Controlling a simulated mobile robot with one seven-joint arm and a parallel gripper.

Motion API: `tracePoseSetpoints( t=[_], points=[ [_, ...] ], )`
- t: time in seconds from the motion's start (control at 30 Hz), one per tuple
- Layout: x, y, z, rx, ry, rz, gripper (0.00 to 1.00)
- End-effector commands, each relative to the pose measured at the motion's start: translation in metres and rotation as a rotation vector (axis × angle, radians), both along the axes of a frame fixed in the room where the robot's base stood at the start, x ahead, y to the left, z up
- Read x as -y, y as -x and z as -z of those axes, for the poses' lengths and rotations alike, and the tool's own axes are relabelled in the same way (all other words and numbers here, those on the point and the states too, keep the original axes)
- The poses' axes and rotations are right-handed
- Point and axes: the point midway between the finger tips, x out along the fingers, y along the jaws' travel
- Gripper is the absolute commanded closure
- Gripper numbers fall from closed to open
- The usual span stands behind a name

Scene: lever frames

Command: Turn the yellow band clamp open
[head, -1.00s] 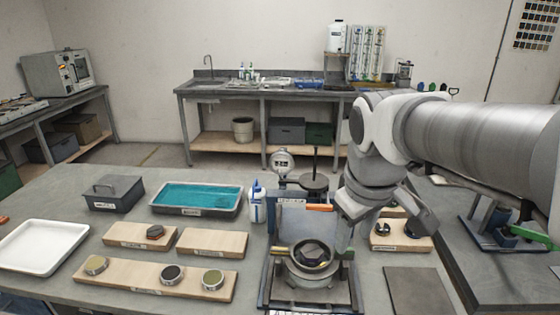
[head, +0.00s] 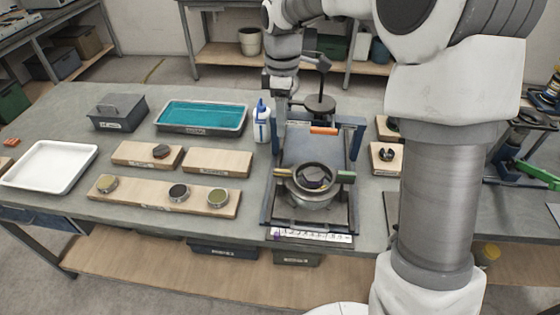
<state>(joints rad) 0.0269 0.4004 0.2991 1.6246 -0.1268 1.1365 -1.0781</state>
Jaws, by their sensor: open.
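A clamp fixture (head: 353,208) stands on the bench at centre, with a dark round ring (head: 312,180) seated in it. A short yellow lever (head: 280,172), which looks like the yellow band clamp's handle, sticks out on the ring's left side. A green lever (head: 346,176) sticks out on its right. An orange lever (head: 323,130) lies across the top of the upright plate behind the ring. My gripper (head: 282,102) is open, beyond the plate and to the left, well apart from the yellow lever. Its fingertips are small and hard to make out.
A weighted press stand (head: 320,103) and a white-blue bottle (head: 261,122) stand close to my gripper. Wooden boards with round parts (head: 150,196), a teal tray (head: 202,115) and a white tray (head: 50,165) lie left. My arm covers the bench to the right.

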Motion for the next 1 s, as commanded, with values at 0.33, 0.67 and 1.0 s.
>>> tracePoseSetpoints(
  t=[0.33,0.67,1.0],
  points=[
    [0.000,0.002,0.072,-0.005,0.001,0.001,0.50],
    [0.000,0.002,0.138,-0.003,0.000,0.002,0.50],
    [0.000,0.001,0.164,0.001,-0.001,0.003,0.50]
  ],
)
